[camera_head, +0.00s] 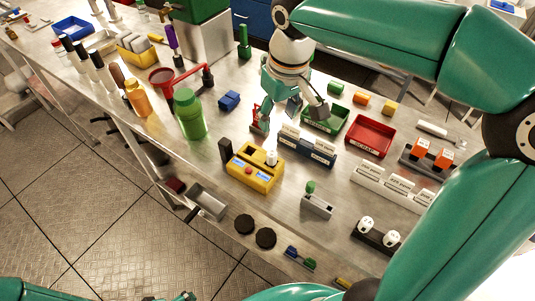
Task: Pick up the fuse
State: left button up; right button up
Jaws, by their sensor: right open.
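I cannot pick out the fuse with certainty. A small white upright piece (271,157) stands at the yellow box (254,172) with light blue displays. White labelled pieces stand in a dark blue rack (307,151), and more in a white rack (390,189). My right gripper (294,108) points down over the middle of the bench, just behind the blue rack and left of the green tray. Its fingers are spread, with nothing seen between them. A small red item (259,121) lies by its left finger. Part of my left arm shows at the bottom left; its jaws are not seen.
A green tray (325,121) and a red tray (369,137) sit right of the gripper. Two black discs (266,238) lie near the front edge.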

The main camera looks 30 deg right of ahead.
aim_at(272, 154)
jog(key=f, duration=0.3)
jog(key=w+f, duration=0.1)
jog(key=f, duration=0.7)
jog(key=shift+w+d, duration=0.2)
jog(key=shift+w, duration=0.1)
jog(key=shift+w+a+f+p, duration=0.1)
jog(key=shift+w+f+p, duration=0.1)
jog(key=shift+f, duration=1.15)
jog(key=shift+w+f+p, duration=0.15)
jog(key=shift+f, duration=1.15)
grip_shut()
